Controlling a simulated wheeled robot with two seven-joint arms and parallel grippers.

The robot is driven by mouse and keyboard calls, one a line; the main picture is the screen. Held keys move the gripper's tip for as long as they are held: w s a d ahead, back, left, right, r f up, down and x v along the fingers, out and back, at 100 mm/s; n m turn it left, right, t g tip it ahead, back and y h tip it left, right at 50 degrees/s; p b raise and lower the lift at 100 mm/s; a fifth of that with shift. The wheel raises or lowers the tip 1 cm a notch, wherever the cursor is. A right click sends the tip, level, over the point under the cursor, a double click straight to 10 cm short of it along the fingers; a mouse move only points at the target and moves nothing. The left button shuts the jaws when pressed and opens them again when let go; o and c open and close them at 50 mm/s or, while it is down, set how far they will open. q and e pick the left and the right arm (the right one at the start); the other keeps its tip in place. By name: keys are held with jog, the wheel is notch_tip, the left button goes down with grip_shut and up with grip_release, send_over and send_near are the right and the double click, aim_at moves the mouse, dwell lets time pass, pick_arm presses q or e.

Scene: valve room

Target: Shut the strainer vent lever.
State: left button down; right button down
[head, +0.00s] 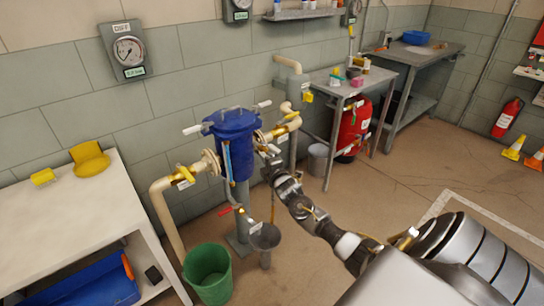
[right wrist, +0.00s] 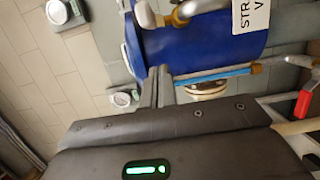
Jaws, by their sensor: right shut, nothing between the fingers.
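The blue strainer vessel (head: 236,148) stands on a grey post left of centre in the head view. In the right wrist view its blue body (right wrist: 205,42) fills the top, with a partly cut-off white label (right wrist: 252,15) and a brass fitting (right wrist: 178,18). I cannot tell for sure which part is the vent lever. A red lever handle (head: 225,211) shows low beside the post, and a red handle (right wrist: 303,103) shows at the right wrist view's right edge. My right gripper (right wrist: 155,85) is shut and empty close beside the vessel. My left gripper is out of view.
Cream pipes with yellow-handled valves (head: 183,175) flank the vessel. A grey funnel (head: 265,238) and green bucket (head: 208,272) stand below. A white bench (head: 65,220) is left, a metal table (head: 340,82) behind.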

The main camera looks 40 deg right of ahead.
aim_at(270, 147)
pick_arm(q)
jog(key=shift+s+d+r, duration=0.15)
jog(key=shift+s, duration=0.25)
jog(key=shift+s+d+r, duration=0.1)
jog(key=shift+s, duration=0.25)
pick_arm(e)
jog(key=d, duration=0.3)
jog(key=shift+s+d, duration=0.25)
jog(key=shift+d, duration=0.05)
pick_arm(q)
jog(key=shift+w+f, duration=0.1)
pick_arm(e)
jog(key=shift+d, duration=0.1)
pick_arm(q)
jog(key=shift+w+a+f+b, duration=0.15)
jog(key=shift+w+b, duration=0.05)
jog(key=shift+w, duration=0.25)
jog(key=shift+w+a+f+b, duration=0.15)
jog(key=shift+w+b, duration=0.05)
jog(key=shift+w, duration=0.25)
pick_arm(e)
jog(key=shift+s+d+n+y, duration=0.1)
jog(key=shift+d+n+y, duration=0.25)
jog(key=shift+y, duration=0.25)
